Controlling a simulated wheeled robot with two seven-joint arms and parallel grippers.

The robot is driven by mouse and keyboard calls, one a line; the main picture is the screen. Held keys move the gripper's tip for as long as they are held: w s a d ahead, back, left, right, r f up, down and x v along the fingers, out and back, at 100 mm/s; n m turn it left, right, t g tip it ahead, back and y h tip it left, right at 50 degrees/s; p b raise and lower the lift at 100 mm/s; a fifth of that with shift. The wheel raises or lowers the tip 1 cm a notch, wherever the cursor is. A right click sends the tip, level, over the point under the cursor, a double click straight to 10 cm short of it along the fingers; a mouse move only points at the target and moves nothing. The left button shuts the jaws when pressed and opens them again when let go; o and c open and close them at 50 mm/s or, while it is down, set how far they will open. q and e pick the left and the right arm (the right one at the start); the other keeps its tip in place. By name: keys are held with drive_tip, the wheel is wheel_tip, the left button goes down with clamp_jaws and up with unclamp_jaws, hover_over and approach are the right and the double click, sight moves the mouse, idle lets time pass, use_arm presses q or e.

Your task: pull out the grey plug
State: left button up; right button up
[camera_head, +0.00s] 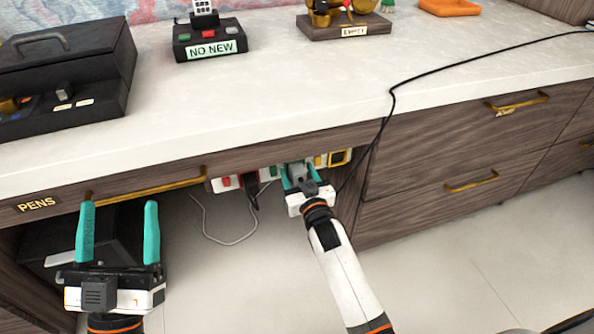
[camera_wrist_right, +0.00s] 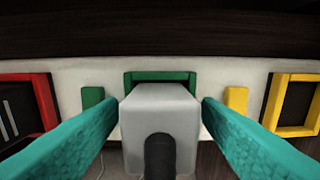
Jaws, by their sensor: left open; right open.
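The grey plug (camera_wrist_right: 160,118) sits in the green-framed socket (camera_wrist_right: 160,77) of a white power strip (camera_wrist_right: 223,71) under the desk edge. In the head view the grey plug (camera_head: 297,172) shows between the fingers of my right gripper (camera_head: 298,175). My right gripper, also in the wrist view (camera_wrist_right: 160,125), is open, with one teal finger on each side of the plug. A small gap shows between each finger and the plug. My left gripper (camera_head: 119,230) is open and empty at the lower left, in front of the drawer edge.
The strip also has a red-framed socket with a dark plug (camera_head: 250,184) and an empty yellow-framed socket (camera_wrist_right: 294,105). A grey cable (camera_head: 204,228) hangs below. A black cable (camera_head: 435,70) crosses the desktop and drops near my right gripper. A brass handle (camera_head: 150,188) is at left.

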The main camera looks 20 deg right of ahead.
use_arm(q)
drive_tip(key=shift+f, duration=0.25)
use_arm(e)
drive_tip(key=c, duration=1)
use_arm(q)
drive_tip(key=shift+r, duration=0.15)
use_arm(e)
drive_tip(key=o, duration=1.3)
drive_tip(key=s+p, duration=0.1)
drive_tip(key=s, duration=0.4)
drive_tip(key=shift+s+p, duration=0.15)
drive_tip(key=shift+p, duration=0.25)
use_arm(q)
wheel_tip(320, 180, down, 11)
drive_tip(key=w+a+g+y+p, duration=0.1)
drive_tip(key=w+g+y, duration=0.1)
drive_tip(key=g, duration=0.6)
drive_tip(key=shift+w+a+g+y, duration=0.15)
drive_tip(key=shift+g+y, duration=0.25)
drive_tip(key=shift+y, duration=0.1)
use_arm(e)
approach(300, 179)
drive_tip(key=shift+s+d, duration=0.1)
drive_tip(key=shift+s, duration=0.2)
